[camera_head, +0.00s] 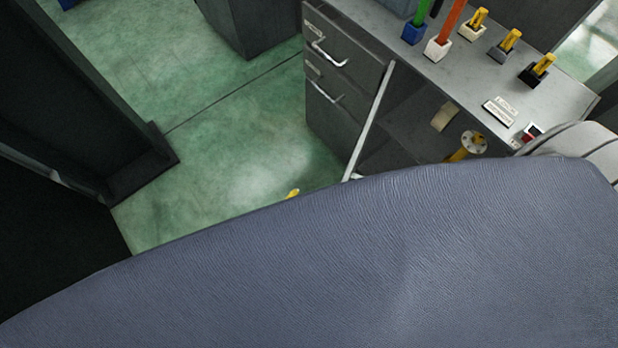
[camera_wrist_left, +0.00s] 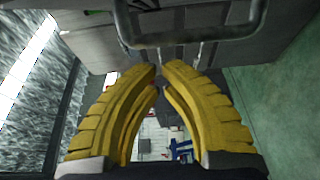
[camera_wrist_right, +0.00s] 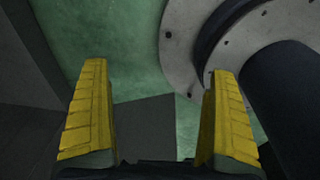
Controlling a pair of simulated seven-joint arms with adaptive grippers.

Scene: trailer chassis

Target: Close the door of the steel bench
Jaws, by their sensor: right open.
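The steel bench (camera_head: 545,70) stands at the upper right of the head view. Its right compartment (camera_head: 405,120) is open, with dark shelves showing inside. My left gripper (camera_head: 293,193) shows only as a yellow tip at that surface's edge. In the left wrist view its fingers (camera_wrist_left: 160,70) have their tips nearly together, with nothing seen between them. A bar handle (camera_wrist_left: 190,40) on a grey panel crosses just beyond them. My right gripper (camera_wrist_right: 157,85) is open and empty, away from the bench.
Drawer fronts with bar handles (camera_head: 328,52) lie left of the compartment. Coloured tools in holders (camera_head: 440,45) stand on the bench top. A yellow part with a round flange (camera_head: 474,142) sits by the opening. Green floor (camera_head: 230,130) is clear left of the bench.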

